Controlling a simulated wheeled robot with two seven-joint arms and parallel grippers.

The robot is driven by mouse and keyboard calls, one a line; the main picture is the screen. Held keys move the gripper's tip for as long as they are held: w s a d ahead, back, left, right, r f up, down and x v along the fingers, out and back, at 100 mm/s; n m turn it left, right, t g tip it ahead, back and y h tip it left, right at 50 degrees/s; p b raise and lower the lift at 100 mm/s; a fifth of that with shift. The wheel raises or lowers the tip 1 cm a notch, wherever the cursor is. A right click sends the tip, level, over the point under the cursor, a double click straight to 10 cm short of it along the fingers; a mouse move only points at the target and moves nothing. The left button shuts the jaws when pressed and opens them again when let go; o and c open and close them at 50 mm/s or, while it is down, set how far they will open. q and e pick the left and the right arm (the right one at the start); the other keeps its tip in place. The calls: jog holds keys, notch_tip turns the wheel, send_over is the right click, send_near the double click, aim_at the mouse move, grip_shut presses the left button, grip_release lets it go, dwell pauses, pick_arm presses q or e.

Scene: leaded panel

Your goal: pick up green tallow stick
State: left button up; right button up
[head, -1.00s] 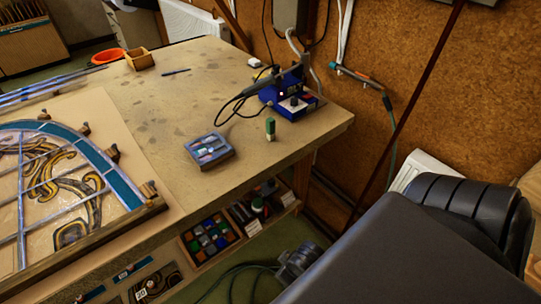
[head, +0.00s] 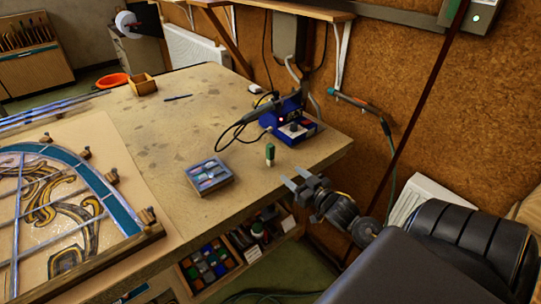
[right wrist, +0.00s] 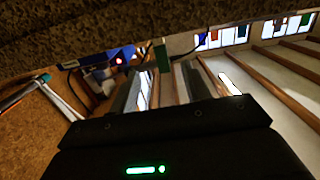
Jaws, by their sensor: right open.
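The green tallow stick (head: 270,154) stands upright near the right end of the workbench, green with a pale lower part. It also shows in the right wrist view (right wrist: 162,57), beyond the fingers and in line with the gap between them. My right gripper (head: 293,177) is open and empty, just off the bench's right front edge, to the right of and nearer than the stick. It does not touch the stick. My left gripper is not in the head view.
A blue soldering station (head: 290,125) with its iron and cable stands behind the stick. A small box with a blue rim (head: 208,176) lies to its left. The leaded panel (head: 60,205) fills the bench's left. Bench surface around the stick is clear.

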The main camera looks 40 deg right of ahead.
aim_at(273, 155)
jog(key=shift+t, duration=0.3)
jog(key=w, duration=0.4)
jog(key=w+r+p, duration=0.1)
jog(key=w, duration=0.1)
jog(key=shift+d+r, duration=0.1)
jog(key=shift+d, duration=0.3)
jog(key=shift+w+r+p, duration=0.2)
jog(key=shift+w+p, duration=0.05)
jog(key=shift+p, duration=0.05)
jog(key=w+p, duration=0.1)
jog(key=w, duration=0.2)
jog(key=shift+w+a+f, duration=0.1)
jog(key=shift+w+a, duration=0.05)
jog(key=shift+w, duration=0.25)
jog(key=shift+w+f+p, duration=0.15)
jog(key=shift+w+p, duration=0.15)
jog(key=shift+w, duration=0.15)
grip_shut()
